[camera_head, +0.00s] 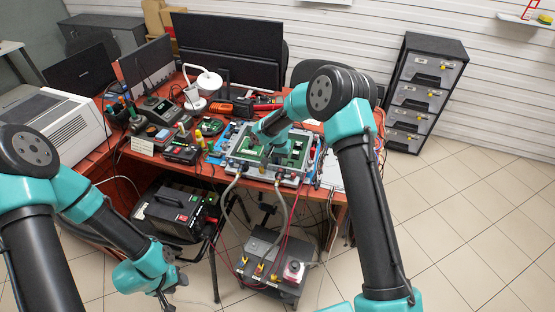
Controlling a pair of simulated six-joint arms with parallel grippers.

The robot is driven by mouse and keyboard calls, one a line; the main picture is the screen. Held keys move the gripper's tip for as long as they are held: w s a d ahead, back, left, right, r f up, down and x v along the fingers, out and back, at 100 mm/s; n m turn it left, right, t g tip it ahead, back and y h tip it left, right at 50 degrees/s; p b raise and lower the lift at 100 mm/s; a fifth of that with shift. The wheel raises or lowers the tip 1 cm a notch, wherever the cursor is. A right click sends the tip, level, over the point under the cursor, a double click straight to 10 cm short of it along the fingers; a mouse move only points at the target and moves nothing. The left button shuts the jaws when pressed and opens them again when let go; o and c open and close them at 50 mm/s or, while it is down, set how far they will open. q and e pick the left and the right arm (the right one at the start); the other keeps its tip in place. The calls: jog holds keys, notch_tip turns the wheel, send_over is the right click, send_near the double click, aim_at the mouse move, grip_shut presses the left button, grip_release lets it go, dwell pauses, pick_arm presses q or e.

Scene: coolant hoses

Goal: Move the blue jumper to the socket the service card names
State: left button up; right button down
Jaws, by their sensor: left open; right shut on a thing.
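A test unit (233,166) with green circuit boards stands on the red-brown bench, with two grey hoses (232,195) hanging from its front edge. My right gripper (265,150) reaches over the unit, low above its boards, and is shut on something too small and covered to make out. I cannot pick out the blue jumper or the individual sockets at this size. A small white card (143,146) stands at the bench's front left; its writing is unreadable. My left gripper (172,288) is open and empty, low in front of the bench, well away from the unit.
A grey box (268,262) with yellow and red fittings stands on the floor below; hoses and red cables run to it. A black case (180,212) sits under the bench. Instruments and tools crowd the bench left of the unit. Open tiled floor lies at the right.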

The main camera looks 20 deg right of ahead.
aim_at(277, 160)
jog(key=c, duration=1)
grip_release()
jog(key=shift+c, duration=0.2)
jog(key=shift+o, duration=0.4)
jog(key=shift+o, duration=0.9)
jog(key=shift+r, duration=0.15)
jog(key=shift+r, duration=3.35)
